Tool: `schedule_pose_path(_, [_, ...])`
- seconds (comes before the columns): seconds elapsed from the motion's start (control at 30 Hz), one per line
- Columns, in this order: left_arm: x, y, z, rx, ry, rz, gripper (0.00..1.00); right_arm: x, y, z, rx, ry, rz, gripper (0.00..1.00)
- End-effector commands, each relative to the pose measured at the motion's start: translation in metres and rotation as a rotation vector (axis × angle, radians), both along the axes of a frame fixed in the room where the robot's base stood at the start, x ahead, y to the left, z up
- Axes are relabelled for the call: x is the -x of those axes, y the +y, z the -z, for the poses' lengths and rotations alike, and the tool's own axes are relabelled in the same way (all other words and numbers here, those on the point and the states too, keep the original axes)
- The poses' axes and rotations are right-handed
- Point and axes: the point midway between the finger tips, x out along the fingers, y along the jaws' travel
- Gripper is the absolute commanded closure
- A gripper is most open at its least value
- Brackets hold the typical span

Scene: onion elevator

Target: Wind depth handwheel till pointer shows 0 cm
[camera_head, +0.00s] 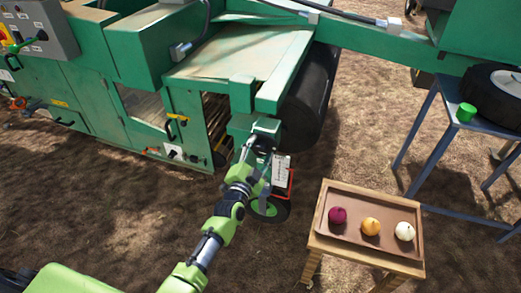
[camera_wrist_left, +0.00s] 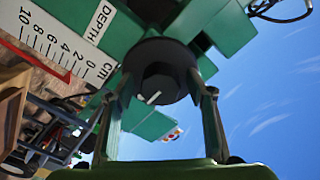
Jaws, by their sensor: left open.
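The white depth scale (camera_wrist_left: 75,40) stands out at the upper left of the wrist view, marked in cm with 0 at its right end. It is small in the head view (camera_head: 280,172). A red strip (camera_wrist_left: 40,62) runs along its lower edge and ends near the low numbers; I cannot tell the exact reading. A dark round hub (camera_wrist_left: 160,65), seemingly the handwheel, is between the fingers of my left gripper (camera_wrist_left: 160,88). The fingers are open, one on each side; contact is unclear. In the head view my left gripper (camera_head: 261,146) is at the green machine's corner, partly hidden.
A black tyre with a green hub (camera_head: 269,210) stands below the gripper. A wooden tray table (camera_head: 318,228) with three onions is to its right. A large black roller (camera_head: 312,98) is behind.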

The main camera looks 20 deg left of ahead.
Motion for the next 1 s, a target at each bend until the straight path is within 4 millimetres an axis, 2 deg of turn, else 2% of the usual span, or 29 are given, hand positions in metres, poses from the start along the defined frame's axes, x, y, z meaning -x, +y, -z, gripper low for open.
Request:
schedule_pose_path(0.1, [0.0, 0.0, 0.0, 0.0, 0.0, 0.0, 0.51, 0.0, 0.0, 0.0, 0.0, 0.0, 0.0, 1.0])
schedule_pose_path(0.23, [0.0, 0.0, 0.0, 0.0, 0.0, 0.0, 0.85, 0.0, 0.0, 0.0, 0.0, 0.0, 0.0, 1.0])
schedule_pose_path(0.27, [0.0, 0.0, 0.0, 0.0, 0.0, 0.0, 0.9, 0.0, 0.0, 0.0, 0.0, 0.0, 0.0, 1.0])
schedule_pose_path(0.73, [0.0, 0.0, 0.0, 0.077, 0.003, 0.001, 0.9, 0.002, 0.0, 0.003, 0.0, 0.0, -0.001, 1.0])
schedule_pose_path(1.0, [0.0, 0.0, -0.001, 0.278, 0.01, 0.001, 0.9, 0.011, -0.001, 0.026, 0.002, 0.016, -0.003, 1.0])
